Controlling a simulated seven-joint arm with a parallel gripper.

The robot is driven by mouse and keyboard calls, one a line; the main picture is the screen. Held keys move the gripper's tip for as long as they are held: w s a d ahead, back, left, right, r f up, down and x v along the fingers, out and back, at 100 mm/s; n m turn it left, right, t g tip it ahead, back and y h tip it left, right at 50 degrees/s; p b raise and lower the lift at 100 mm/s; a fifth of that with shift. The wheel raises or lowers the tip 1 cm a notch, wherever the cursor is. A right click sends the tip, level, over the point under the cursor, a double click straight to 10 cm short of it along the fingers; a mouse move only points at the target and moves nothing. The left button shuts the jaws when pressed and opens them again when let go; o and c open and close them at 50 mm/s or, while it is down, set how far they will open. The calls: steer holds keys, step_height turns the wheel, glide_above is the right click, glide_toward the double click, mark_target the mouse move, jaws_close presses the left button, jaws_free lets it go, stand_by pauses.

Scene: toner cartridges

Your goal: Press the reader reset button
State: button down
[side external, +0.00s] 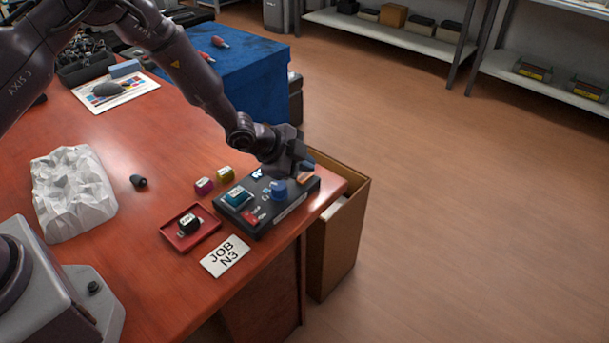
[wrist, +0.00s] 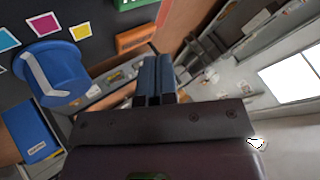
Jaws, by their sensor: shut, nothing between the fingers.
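In the wrist view I see the blue knob (wrist: 52,75), the orange block (wrist: 135,38) and coloured squares on the dark panel. I cannot read which part is the reset button. My gripper (side external: 307,166) is over the reader's far right end, shut and empty. Its fingertips (wrist: 154,62) appear close to the orange block; contact cannot be told.
Magenta (side external: 204,186) and yellow (side external: 225,174) cartridges stand left of the reader. A red tray (side external: 172,238) holds a black cartridge (side external: 189,223). A JOB N3 card (side external: 225,256) lies in front. An open cardboard box (side external: 343,240) stands beyond the table edge.

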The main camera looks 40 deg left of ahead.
mark_target(303, 179)
steer(key=shift+f, duration=0.4)
steer(key=shift+f, duration=0.7)
stand_by(1.1)
steer(key=shift+s+a+r, duration=0.1)
steer(key=shift+s+r, duration=0.25)
steer(key=shift+r, duration=0.15)
steer(key=shift+r, duration=0.15)
steer(key=shift+w+r, duration=0.1)
steer(key=shift+r, duration=2.45)
